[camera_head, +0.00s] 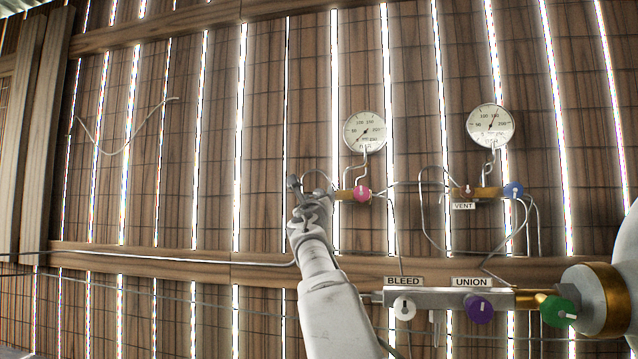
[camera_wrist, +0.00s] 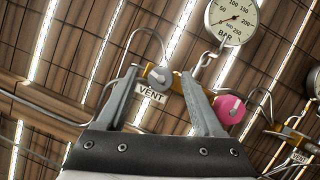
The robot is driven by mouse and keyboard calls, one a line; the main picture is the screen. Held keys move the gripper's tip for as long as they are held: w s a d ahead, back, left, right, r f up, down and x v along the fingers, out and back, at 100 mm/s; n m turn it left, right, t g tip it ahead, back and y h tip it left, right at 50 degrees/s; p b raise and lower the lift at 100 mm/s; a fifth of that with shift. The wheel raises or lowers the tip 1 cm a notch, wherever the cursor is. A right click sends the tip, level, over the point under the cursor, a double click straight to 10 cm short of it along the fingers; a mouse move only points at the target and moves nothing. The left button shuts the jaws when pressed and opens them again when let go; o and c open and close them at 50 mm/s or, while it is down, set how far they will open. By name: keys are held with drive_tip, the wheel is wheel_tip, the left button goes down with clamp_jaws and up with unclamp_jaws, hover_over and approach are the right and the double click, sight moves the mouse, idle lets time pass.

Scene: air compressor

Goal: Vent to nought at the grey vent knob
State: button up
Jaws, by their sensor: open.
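The grey vent knob (camera_wrist: 159,76) sits on a brass fitting in the wrist view, with a VENT label (camera_wrist: 150,93) beside it. My gripper (camera_wrist: 158,68) is open, and the knob shows between its two fingers; I cannot tell whether they touch it. In the head view my gripper (camera_head: 311,190) is at the left end of the left brass fitting and hides the knob. The left gauge (camera_head: 365,131) stands above this fitting; it also shows in the wrist view (camera_wrist: 233,17), its needle pointing to the lower left, near the low end of the scale.
A pink knob (camera_head: 362,194) is just right of my gripper. Further right are a second gauge (camera_head: 490,126), a brown knob (camera_head: 467,191) with its own VENT label and a blue knob (camera_head: 513,190). White, purple and green knobs (camera_head: 558,312) are below. Thin pipes run between.

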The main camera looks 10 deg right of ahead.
drive_tip(key=shift+p+x, duration=0.55)
drive_tip(key=shift+x, duration=0.35)
clamp_jaws()
